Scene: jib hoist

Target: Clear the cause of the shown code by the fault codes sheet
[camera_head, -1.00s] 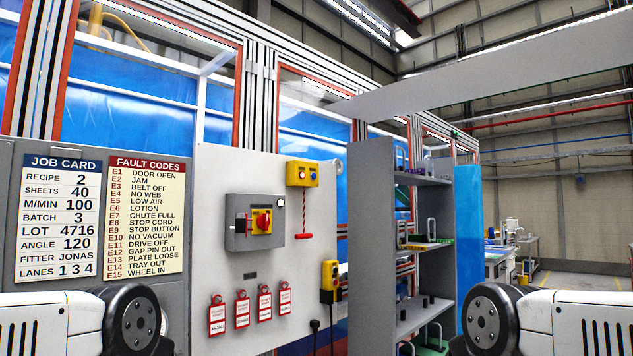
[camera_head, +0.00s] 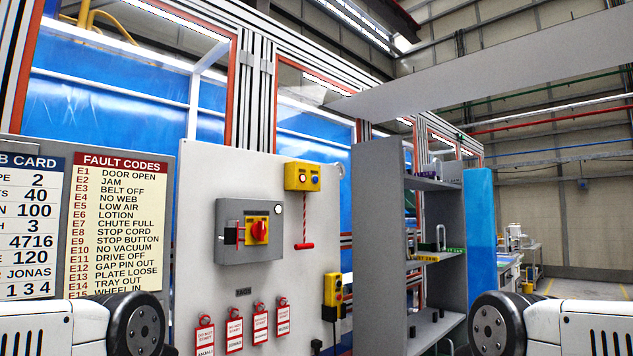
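The fault codes sheet (camera_head: 118,225) hangs on a grey board at the left and lists codes E1 to E15 with causes such as DOOR OPEN, JAM and STOP CORD. No display with a shown code is in view. On the pale panel is a grey switch box (camera_head: 230,248) with a red rotary handle (camera_head: 260,231) on a yellow plate. A yellow box (camera_head: 303,177) with buttons has a red pull cord (camera_head: 304,235) hanging below it. A yellow pendant (camera_head: 334,290) hangs at the panel's right edge. My arms show at both lower corners; neither gripper is in view.
A job card (camera_head: 28,225) is cut off at the left edge. Several red-and-white tags (camera_head: 234,328) hang low on the panel. A grey shelf unit (camera_head: 378,240) with items stands right of the panel, beside a blue panel (camera_head: 480,225). Floor shows at the far right.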

